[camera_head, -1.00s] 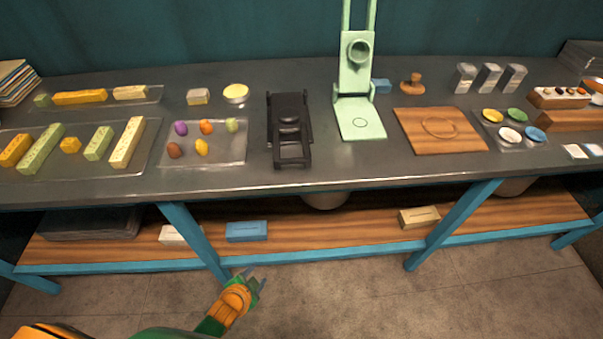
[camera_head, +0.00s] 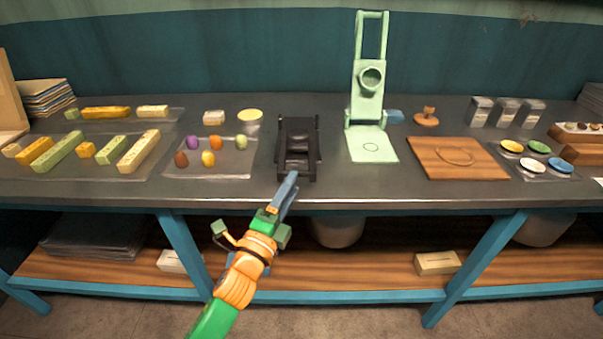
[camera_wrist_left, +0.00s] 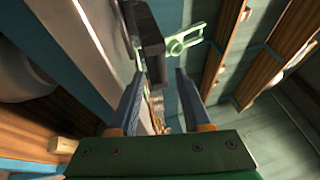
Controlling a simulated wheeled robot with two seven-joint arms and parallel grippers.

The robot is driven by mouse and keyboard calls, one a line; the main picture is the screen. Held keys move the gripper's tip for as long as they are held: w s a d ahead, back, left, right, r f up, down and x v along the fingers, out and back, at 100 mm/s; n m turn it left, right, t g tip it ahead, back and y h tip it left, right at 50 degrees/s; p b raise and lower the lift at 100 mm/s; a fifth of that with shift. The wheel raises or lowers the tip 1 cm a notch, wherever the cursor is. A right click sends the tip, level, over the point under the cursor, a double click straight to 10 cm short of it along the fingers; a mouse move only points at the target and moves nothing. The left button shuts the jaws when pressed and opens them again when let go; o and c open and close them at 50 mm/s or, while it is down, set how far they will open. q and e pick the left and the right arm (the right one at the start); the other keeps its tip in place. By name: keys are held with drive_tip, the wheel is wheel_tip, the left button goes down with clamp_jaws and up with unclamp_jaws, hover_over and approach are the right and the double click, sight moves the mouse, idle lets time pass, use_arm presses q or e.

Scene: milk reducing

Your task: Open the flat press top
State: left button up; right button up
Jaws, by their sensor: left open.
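A black flat press (camera_head: 298,140) stands near the front of the table, with its top appearing folded down over its base. It also shows in the left wrist view (camera_wrist_left: 150,45), beyond the fingertips. My left gripper (camera_head: 288,188) is just in front of the press, around the table's front edge, pointing up toward it. In the left wrist view, the two fingers (camera_wrist_left: 156,95) are apart with nothing held between them. I cannot tell whether a finger touches the press. My right gripper is not in view.
A pale green press (camera_head: 368,100) with a raised frame stands right of the black one. A tray of coloured pieces (camera_head: 240,172) lies to its left, and a wooden board (camera_head: 485,172) lies farther right. The table's front edge (camera_head: 400,196) runs beneath the black press.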

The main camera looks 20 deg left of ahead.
use_arm(q)
drive_tip(key=shift+x, duration=2.3)
drive_tip(key=shift+s+r, duration=0.1)
clamp_jaws()
